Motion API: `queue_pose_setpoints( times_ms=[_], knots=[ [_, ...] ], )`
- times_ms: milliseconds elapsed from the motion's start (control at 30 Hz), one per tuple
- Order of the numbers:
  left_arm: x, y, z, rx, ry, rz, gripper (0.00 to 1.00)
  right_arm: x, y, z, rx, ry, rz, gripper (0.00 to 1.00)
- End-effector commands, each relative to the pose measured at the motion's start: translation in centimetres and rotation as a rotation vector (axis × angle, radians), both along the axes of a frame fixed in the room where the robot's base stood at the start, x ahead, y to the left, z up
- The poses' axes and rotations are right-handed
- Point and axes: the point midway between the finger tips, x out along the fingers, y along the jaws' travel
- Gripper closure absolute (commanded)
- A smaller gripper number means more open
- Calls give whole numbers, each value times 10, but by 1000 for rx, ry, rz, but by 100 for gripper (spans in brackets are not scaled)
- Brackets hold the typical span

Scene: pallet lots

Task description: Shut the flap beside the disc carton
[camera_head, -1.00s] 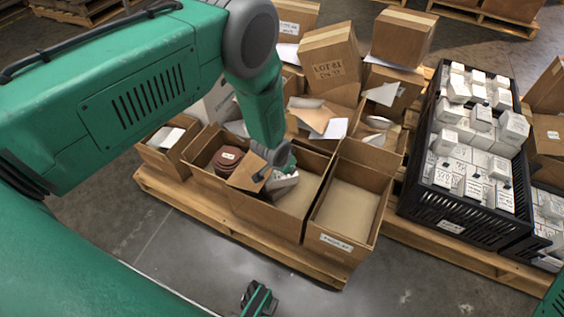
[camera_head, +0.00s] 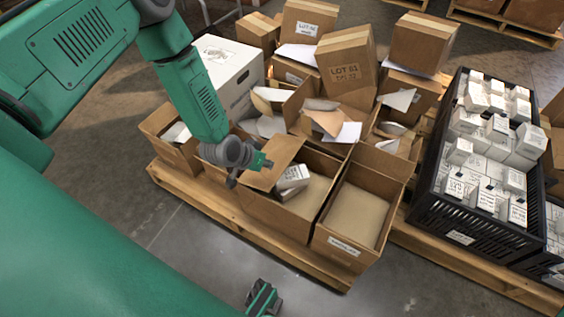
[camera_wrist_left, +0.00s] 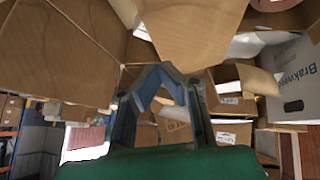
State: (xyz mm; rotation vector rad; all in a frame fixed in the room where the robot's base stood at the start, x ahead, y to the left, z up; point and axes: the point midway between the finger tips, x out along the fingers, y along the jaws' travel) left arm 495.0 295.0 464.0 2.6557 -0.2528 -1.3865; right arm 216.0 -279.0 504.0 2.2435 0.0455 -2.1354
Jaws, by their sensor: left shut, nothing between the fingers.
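The flap (camera_head: 277,158) is a tan cardboard panel that stands raised at the left side of an open carton (camera_head: 272,214). That carton holds small white boxes (camera_head: 293,178). My left gripper (camera_head: 262,162) is shut and empty, right at the flap; I cannot tell whether it touches. In the left wrist view its fingertips (camera_wrist_left: 160,70) meet just below a large brown panel (camera_wrist_left: 190,30), which looks like the flap. The disc carton is just left of the flap, behind my gripper and wrist; its discs are hidden now.
An open carton (camera_head: 341,240) with a bare bottom stands to the right. A white box (camera_head: 228,68) and stacked cartons (camera_head: 346,65) stand behind. A black crate (camera_head: 432,205) of white boxes is further right.

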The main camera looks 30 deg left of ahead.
Motion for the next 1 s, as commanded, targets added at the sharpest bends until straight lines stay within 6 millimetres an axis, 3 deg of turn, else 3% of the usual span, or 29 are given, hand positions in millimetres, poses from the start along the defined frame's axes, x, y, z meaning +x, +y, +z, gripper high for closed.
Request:
queue_pose_setpoints(
  times_ms=[200,367,567,900,1000],
  knots=[
    [-2,22,34,-101,-122,83,100,0,0,-3,0,0,0,60],
    [0,26,41,-122,-156,98,100,0,0,-5,0,0,0,60],
    [17,20,22,-121,-157,97,100,0,0,-17,0,0,0,60],
    [67,3,-28,-120,-157,97,100,0,0,-50,0,0,0,60],
    [68,-2,-44,-121,-152,97,100,0,0,-58,0,0,0,60]
  ],
)
